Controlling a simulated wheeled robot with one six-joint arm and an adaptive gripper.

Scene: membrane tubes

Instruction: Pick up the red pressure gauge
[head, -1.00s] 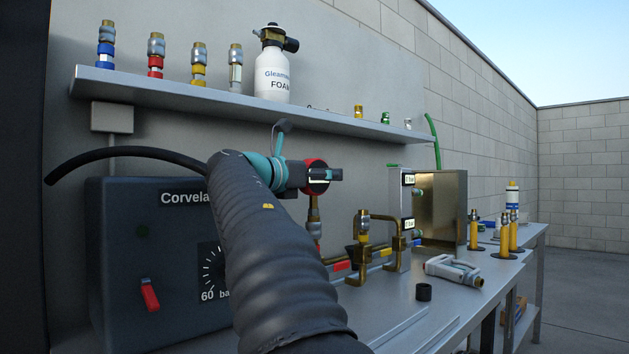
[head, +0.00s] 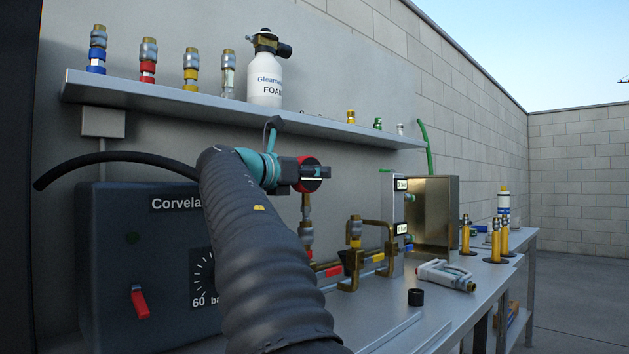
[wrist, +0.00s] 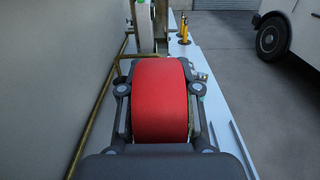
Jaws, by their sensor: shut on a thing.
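The red pressure gauge (wrist: 160,100) fills the space between the fingers of my gripper (wrist: 160,88) in the wrist view. The fingers lie along its left and right sides. In the head view the gauge (head: 306,187) shows as a red round body with my gripper (head: 310,173) across it. A metal stem with a fitting (head: 306,215) stands below the gauge, rising from the brass pipework. I cannot tell whether the gauge is still joined to that stem.
A shelf (head: 320,128) with several couplings and a white foam bottle (head: 265,85) runs along the wall. The dark Corvela box (head: 120,260) stands at left. A white-grey device (head: 445,274), a black cap (head: 415,297) and yellow cylinders (head: 495,240) are on the bench at right.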

